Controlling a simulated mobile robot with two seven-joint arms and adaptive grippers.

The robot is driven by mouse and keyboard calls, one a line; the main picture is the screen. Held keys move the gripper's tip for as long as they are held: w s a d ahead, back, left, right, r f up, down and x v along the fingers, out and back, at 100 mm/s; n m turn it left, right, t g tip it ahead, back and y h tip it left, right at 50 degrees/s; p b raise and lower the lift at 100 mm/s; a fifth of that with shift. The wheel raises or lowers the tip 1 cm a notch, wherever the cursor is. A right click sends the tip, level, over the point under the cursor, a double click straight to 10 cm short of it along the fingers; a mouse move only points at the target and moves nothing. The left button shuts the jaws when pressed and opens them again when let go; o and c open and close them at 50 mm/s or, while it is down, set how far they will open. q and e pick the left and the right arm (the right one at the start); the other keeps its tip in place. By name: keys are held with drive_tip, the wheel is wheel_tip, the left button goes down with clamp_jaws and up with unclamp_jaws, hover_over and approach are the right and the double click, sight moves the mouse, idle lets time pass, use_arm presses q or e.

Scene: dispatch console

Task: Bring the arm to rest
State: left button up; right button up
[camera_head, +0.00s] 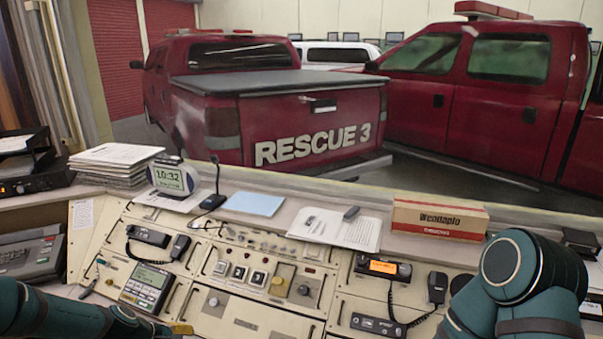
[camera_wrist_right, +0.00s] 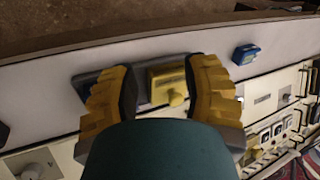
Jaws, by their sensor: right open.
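My right gripper (camera_wrist_right: 165,85) shows in the right wrist view with its two yellow ribbed fingers spread apart. A yellow box with a round knob (camera_wrist_right: 168,83) shows between the fingers, in front of a dark grey plate; whether a finger touches it I cannot tell. In the head view my right arm (camera_head: 515,285) is bent at the lower right, and its gripper is out of that view. My left arm (camera_head: 60,315) reaches in at the lower left. A small yellow piece at its end (camera_head: 182,329) may be part of my left gripper; the rest is hidden.
The console (camera_head: 255,315) with switches, a keypad unit (camera_head: 147,285) and radio handsets fills the front. A blue object (camera_wrist_right: 245,53) is right of the gripper.

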use_arm(q)
drive_tip(key=s+d+f+m+g, duration=0.2)
drive_tip(key=s+d+f+m, duration=0.25)
drive_tip(key=d+f, duration=0.4)
use_arm(e)
drive_tip(key=shift+w+f+b, duration=0.4)
drive_tip(key=shift+w+f, duration=0.3)
drive_tip(key=shift+f, duration=0.1)
drive_tip(key=shift+s+f+b, duration=0.4)
drive_tip(key=shift+f+b, duration=0.15)
drive_tip(key=shift+b, duration=0.05)
drive_tip(key=shift+s, duration=0.1)
use_arm(q)
drive_tip(key=s+d+f+m, duration=0.2)
drive_tip(key=s+d+m, duration=0.6)
drive_tip(key=s+d, duration=0.3)
drive_tip(key=shift+s+d+f+g+y, duration=0.15)
drive_tip(key=shift+s+f+g+y, duration=0.15)
drive_tip(key=shift+s+f+y, duration=0.1)
